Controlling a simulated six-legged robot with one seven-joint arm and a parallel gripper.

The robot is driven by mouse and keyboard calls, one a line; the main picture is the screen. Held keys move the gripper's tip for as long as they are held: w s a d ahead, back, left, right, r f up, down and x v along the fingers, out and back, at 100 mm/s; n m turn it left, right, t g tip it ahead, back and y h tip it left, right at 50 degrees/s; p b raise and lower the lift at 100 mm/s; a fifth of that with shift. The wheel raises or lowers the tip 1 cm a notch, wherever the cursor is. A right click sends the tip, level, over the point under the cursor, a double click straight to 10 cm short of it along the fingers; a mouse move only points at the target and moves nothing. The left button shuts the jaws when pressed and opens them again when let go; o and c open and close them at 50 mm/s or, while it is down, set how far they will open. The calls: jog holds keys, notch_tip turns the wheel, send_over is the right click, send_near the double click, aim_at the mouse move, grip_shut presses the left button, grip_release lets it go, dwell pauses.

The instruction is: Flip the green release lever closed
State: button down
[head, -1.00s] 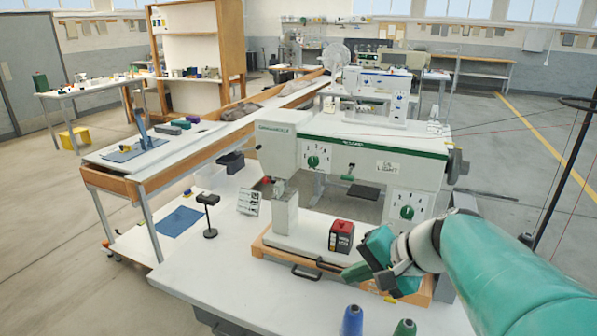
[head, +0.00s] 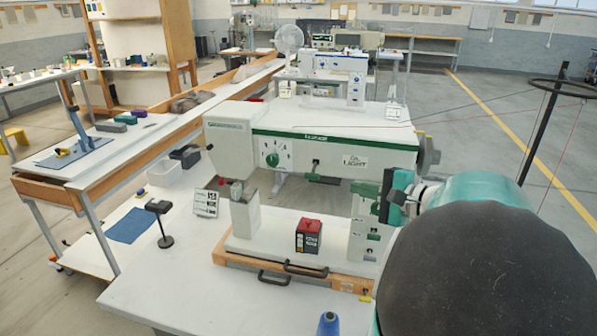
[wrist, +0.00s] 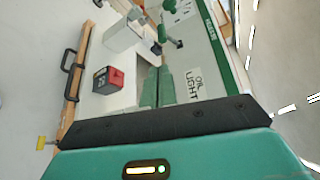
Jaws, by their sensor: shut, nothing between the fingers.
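The green release lever (head: 316,165) is a small dark green lever on the front of the white machine's arm (head: 290,145), between the green dial and the "OIL LIGHT" label. In the wrist view the lever (wrist: 168,29) stands out from the machine face, with a rounded end. My gripper (head: 362,192) is to the right of the lever and apart from it, in front of the machine's right column. Its green fingers (wrist: 157,75) are shut together and hold nothing. In the wrist view they point toward the lever, with a gap between.
A red-and-black box (head: 308,236) sits on the machine bed. A blue spool (head: 328,323) stands at the table's front. A black stand (head: 162,222) and a small sign (head: 205,203) are at the left. The white table (head: 170,285) is clear at front left.

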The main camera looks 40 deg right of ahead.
aim_at(314, 169)
jog(key=d+x, duration=0.1)
jog(key=x, duration=0.8)
jog(key=shift+w, duration=0.4)
